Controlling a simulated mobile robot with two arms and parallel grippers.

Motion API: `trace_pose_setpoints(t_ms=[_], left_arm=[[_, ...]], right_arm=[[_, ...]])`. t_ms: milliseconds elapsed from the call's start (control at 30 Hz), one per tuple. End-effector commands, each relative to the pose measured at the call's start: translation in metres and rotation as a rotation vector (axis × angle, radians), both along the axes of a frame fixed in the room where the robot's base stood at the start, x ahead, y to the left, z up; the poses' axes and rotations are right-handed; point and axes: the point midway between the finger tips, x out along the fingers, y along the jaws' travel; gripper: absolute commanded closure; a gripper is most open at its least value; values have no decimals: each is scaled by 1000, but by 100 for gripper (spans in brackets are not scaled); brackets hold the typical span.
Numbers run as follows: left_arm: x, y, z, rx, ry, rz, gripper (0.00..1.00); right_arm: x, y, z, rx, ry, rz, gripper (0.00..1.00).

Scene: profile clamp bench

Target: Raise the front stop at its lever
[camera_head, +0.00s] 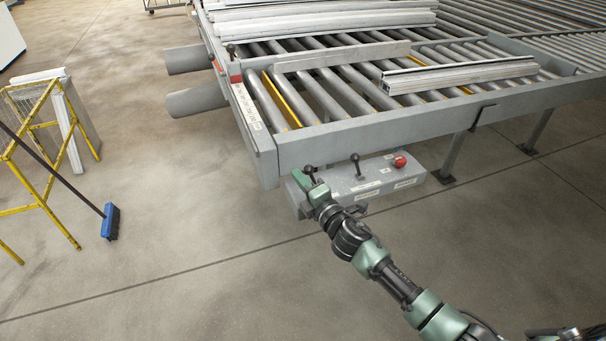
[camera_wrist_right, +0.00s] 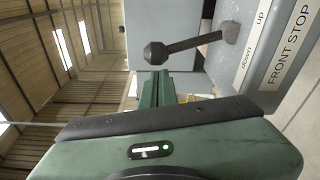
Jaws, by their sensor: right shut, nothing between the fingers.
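The front stop lever (camera_wrist_right: 190,44) is a dark rod with a black knob, in the right wrist view. It rises from a grey boot beside a label reading FRONT STOP, with "down" and "up" marks. Its knob leans toward the "down" side. In the head view the lever (camera_head: 310,170) stands at the left end of the grey control box (camera_head: 384,183). My right gripper (camera_head: 299,178) is shut and empty, just left of this lever. In the wrist view its green fingers (camera_wrist_right: 155,86) are close beside the knob, with a small gap visible. My left gripper is not in view.
A second black lever (camera_head: 356,164) and a red button (camera_head: 399,161) are on the same box. The roller table (camera_head: 370,128) stands above and behind it, bearing metal profiles (camera_head: 460,75). A blue broom (camera_head: 110,222) and yellow rack are left. The floor between is clear.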

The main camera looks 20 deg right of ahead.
Motion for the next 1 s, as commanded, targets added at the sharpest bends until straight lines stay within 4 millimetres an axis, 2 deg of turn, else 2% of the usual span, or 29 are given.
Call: trace_pose_setpoints(t_ms=[200, 567, 1000], left_arm=[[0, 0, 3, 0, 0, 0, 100], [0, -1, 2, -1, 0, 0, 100], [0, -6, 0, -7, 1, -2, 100]], right_arm=[[-2, -8, 1, 0, 1, 0, 100], [-2, -8, 1, 8, 0, 0, 100], [-2, -7, 5, 97, 4, -1, 100]])
